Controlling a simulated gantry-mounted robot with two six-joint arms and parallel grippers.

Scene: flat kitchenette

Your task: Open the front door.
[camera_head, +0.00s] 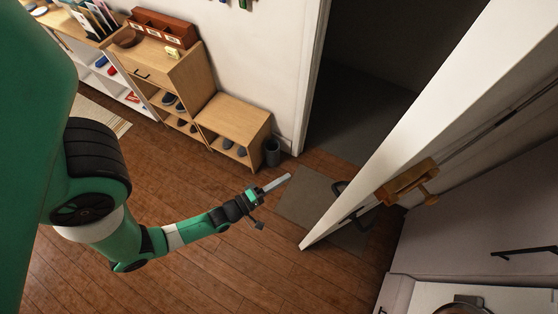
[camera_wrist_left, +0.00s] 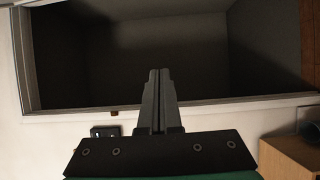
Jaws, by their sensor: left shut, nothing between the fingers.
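The front door (camera_head: 440,95) stands ajar on the right of the head view, swung into the room, with the dark doorway (camera_head: 375,85) showing to its left. Dark handles (camera_head: 353,213) show near the door's free edge. My left gripper (camera_head: 288,179) is shut and empty, a little left of the door edge and apart from it, in front of the opening. In the left wrist view its closed fingers (camera_wrist_left: 157,85) point at the dark doorway (camera_wrist_left: 200,50). My right gripper is not in view.
A grey mat (camera_head: 307,198) lies on the wooden floor below the opening. A dark bin (camera_head: 272,152) and a low shoe bench (camera_head: 235,125) stand left of the doorway. A wooden piece (camera_head: 408,182) is by the door at right. The floor at front is clear.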

